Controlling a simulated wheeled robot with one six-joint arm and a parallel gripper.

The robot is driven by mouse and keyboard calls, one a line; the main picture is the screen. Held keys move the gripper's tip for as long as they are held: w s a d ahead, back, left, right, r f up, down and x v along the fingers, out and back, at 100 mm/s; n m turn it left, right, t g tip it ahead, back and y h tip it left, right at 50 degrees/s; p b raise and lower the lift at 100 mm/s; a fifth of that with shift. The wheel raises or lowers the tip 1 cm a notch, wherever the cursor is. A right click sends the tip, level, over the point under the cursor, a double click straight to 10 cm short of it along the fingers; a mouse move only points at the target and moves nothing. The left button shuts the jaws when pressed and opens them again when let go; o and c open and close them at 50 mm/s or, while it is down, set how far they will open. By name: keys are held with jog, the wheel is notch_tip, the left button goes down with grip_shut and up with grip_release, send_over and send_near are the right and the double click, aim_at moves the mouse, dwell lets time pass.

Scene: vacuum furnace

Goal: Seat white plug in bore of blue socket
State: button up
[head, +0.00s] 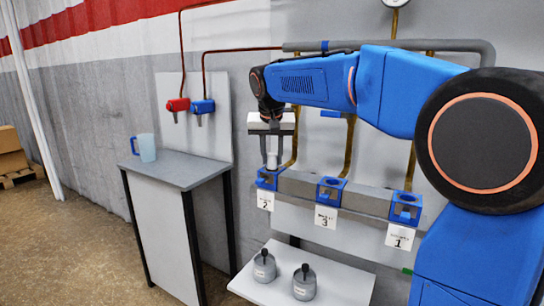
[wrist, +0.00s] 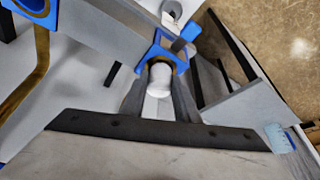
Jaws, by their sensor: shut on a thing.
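My gripper (head: 272,160) points down above the left blue socket (head: 264,183), which has a tag marked 2. It is shut on the white plug (head: 272,158), which looks upright between the fingers. In the wrist view, the white plug (wrist: 160,74) lies between the grey fingers of my gripper (wrist: 160,85) and overlaps the ring of the blue socket (wrist: 142,66). The plug hides part of the bore. I cannot tell whether its lower end is inside the bore or just above it.
Two more blue sockets, tagged 3 (head: 326,197) and 1 (head: 402,214), sit along the grey rail (head: 366,198). A shelf (head: 340,285) below holds two grey knobbed weights (head: 304,283).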

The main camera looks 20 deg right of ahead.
jog(key=shift+f, duration=0.35)
jog(key=o, duration=1.2)
jog(key=shift+r, duration=0.1)
jog(key=v, duration=1.7)
jog(key=shift+r, duration=0.25)
jog(key=s+d+f+n, duration=0.1)
jog(key=s+d+f, duration=0.3)
jog(key=s+f, duration=1.2)
jog(key=s+d+f+n+y, duration=0.1)
jog(key=s+d+f, duration=0.4)
jog(key=s+f, duration=1.1)
notch_tip(320, 180, down, 4)
jog(key=shift+s+d+f+n, duration=0.15)
jog(key=shift+s+n, duration=0.25)
jog(key=shift+n, duration=0.4)
